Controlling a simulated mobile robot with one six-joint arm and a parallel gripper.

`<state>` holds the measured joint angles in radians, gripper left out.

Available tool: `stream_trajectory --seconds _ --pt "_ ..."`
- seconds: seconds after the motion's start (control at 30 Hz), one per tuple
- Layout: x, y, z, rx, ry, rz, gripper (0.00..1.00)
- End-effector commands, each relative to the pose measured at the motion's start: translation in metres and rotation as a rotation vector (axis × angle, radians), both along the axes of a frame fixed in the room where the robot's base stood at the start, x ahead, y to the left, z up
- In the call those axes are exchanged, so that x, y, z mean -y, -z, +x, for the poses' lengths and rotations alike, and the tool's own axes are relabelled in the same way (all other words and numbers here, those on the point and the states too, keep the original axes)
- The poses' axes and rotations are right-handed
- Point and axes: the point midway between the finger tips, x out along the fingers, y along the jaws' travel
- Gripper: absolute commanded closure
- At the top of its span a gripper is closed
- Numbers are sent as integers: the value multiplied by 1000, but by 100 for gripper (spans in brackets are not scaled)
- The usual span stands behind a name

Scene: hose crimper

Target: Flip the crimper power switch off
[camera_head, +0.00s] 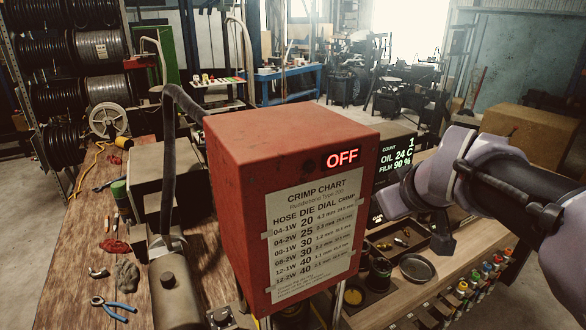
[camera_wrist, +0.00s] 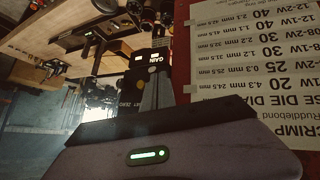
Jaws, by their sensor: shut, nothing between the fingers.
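The crimper is a red box (camera_head: 235,140) in the middle of the head view. A lit red OFF sign (camera_head: 342,158) shows at its upper right front, beside a small dark round spot (camera_head: 309,166). I cannot make out a power switch in either view. My gripper (camera_wrist: 156,92) is shut and empty in the wrist view, beside the crimper's chart side. In the head view, my arm reaches in from the right, its end near the crimper's right edge; the fingertips are not clear there.
A paper crimp chart (camera_head: 314,235) covers the crimper's front. A black readout (camera_head: 396,165) stands just right of it. Dishes and small parts lie on the bench at right, including a round dark dish (camera_head: 417,268). Blue pliers (camera_head: 113,308) lie on the wooden bench at left.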

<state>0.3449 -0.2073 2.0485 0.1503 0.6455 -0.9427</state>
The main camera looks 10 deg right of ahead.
Motion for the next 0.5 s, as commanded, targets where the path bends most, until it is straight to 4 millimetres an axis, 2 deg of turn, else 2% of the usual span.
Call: stream_trajectory --seconds 0.5 --pt "0 -19 0 -3 0 0 100"
